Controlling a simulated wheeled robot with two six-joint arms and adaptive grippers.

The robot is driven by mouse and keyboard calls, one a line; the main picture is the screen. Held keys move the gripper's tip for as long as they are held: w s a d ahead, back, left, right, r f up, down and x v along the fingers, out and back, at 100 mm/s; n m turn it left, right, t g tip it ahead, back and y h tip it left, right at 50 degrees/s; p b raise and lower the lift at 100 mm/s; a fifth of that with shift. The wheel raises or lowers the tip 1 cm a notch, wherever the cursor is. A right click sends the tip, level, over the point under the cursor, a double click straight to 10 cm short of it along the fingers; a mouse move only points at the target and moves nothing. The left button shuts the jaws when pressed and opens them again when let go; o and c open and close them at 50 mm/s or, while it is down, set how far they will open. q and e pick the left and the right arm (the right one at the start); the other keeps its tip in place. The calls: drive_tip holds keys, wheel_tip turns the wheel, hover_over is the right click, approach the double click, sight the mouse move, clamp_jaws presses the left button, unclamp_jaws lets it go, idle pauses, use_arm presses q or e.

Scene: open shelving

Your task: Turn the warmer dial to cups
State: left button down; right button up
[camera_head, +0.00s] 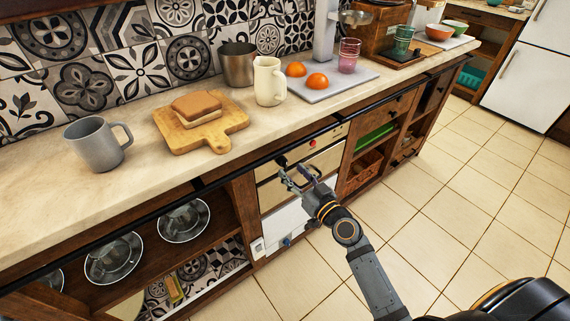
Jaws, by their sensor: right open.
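The warmer (322,159) is a cream-fronted unit set under the counter in the middle of the view. A small dark round knob, which looks like its dial (282,161), sits on the left of its upper panel. A red spot (312,142) shows farther right on that panel. The dial's markings are too small to read. My right gripper (294,173) is open and empty in front of the warmer, just below and right of the dial. I cannot tell whether a fingertip touches it. My left gripper is not in view.
A grey mug (92,145), a bread board (222,127), a cream jug (269,82) and a tray (335,88) stand above. Open shelves flank the warmer. The tiled floor (440,215) is clear.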

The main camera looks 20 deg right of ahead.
sight(286, 165)
drive_tip(key=shift+x, duration=2)
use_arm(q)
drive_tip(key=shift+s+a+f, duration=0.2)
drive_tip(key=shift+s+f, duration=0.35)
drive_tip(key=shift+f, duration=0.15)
use_arm(e)
drive_tip(key=shift+c, duration=0.3)
clamp_jaws()
